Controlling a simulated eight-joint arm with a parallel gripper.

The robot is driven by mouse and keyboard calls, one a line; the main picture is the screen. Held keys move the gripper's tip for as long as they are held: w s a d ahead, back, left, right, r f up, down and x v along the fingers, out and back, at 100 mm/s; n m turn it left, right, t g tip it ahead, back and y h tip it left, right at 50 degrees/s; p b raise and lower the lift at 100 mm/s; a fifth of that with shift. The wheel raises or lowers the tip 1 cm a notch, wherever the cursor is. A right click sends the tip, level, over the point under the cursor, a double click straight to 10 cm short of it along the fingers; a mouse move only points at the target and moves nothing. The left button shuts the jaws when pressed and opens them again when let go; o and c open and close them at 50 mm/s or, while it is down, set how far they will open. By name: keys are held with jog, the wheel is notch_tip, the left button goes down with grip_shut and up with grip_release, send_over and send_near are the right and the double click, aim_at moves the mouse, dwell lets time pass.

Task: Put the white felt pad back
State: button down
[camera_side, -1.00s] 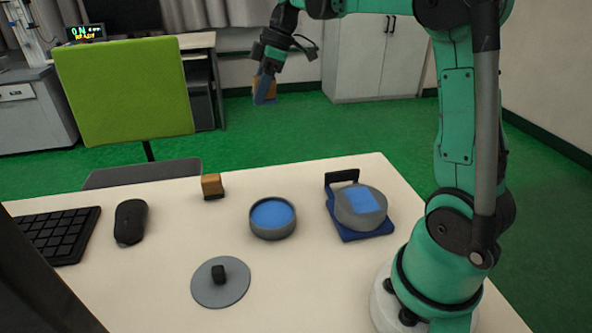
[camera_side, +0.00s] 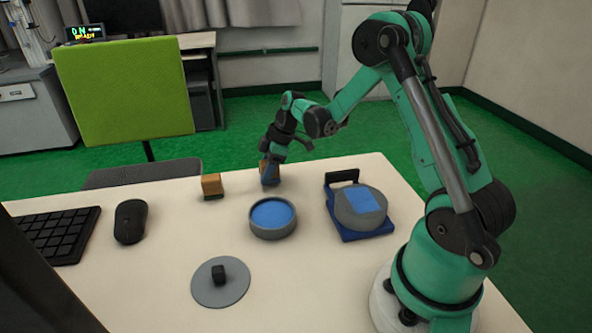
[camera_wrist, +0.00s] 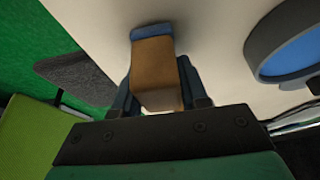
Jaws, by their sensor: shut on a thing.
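My gripper (camera_side: 270,178) is shut on a wooden block (camera_wrist: 153,75) over the far part of the table. The block has a blue layer (camera_wrist: 152,31) on its far end in the wrist view, and a small pale patch shows at its near end. I cannot tell whether that patch is white felt. In the side view the blue fingers partly hide the block, and I cannot tell whether it touches the table. A second wooden block (camera_side: 211,184) with a dark base stands to the left. No clearly white pad shows in the side view.
A round grey dish with a blue inside (camera_side: 272,215) stands nearer the camera. Right of it, a grey round piece with a blue square (camera_side: 361,202) rests on a blue stand (camera_side: 360,235). A grey knobbed disc (camera_side: 220,290), mouse (camera_side: 130,222) and keyboard (camera_side: 55,234) lie nearby.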

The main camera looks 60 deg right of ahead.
jog(key=shift+f, duration=0.25)
jog(key=shift+f, duration=0.15)
jog(key=shift+c, duration=2.3)
grip_release()
jog(key=v, duration=1.2)
jog(key=s+a+r+m+t+h, duration=0.1)
jog(key=s+a+m, duration=0.3)
jog(key=a, duration=0.4)
jog(key=s+a+r+m+t+h, duration=0.1)
jog(key=s+a+m+t+h, duration=0.1)
jog(key=a, duration=0.6)
jog(key=shift+s+r+m+t, duration=0.2)
jog(key=shift+s+m+t, duration=0.3)
jog(key=shift+s+m, duration=0.75)
